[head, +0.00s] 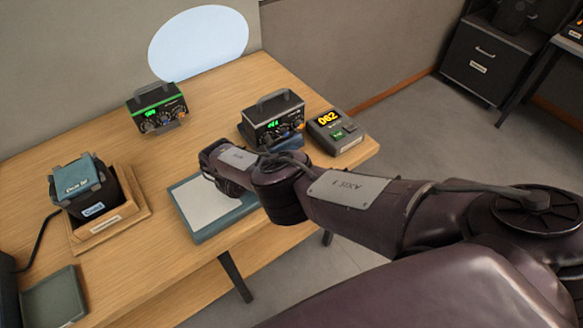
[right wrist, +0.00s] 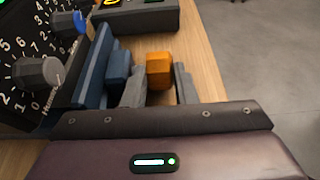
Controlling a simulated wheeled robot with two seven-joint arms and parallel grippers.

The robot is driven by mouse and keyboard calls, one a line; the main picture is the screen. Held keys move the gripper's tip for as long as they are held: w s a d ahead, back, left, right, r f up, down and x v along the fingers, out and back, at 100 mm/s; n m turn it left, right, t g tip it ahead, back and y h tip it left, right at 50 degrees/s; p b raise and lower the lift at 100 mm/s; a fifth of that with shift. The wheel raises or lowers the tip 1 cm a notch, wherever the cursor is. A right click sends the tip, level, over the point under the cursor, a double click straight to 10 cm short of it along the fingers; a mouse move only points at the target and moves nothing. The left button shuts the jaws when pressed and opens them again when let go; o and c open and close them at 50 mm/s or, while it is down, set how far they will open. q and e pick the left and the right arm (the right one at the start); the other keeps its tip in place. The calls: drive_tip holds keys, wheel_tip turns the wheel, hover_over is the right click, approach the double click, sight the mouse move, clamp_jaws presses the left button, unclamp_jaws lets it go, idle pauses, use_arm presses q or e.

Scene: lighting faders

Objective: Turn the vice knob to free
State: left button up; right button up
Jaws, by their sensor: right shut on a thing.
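A blue vice-like part (right wrist: 95,65) with a blue block (right wrist: 119,69) stands beside a black dial panel in the right wrist view. An orange block-shaped knob (right wrist: 159,70) sits to the right of the blue block. My right gripper (right wrist: 160,84) has its grey fingers on either side of the orange knob and is shut on it. In the head view my right forearm and wrist hide the gripper's fingers and most of the vice. My left gripper is not in view.
A black unit with dials (head: 272,118) stands by the vice, with a yellow-digit display box (head: 336,131) at its right. A similar green-trimmed unit (head: 157,108) stands farther back. A boxed holder (head: 95,200) and a green tray (head: 52,298) are at left. The middle of the wooden table (head: 150,158) is clear.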

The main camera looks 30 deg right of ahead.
drive_tip(key=shift+a+f, duration=0.1)
idle(0.3)
drive_tip(key=o, duration=0.7)
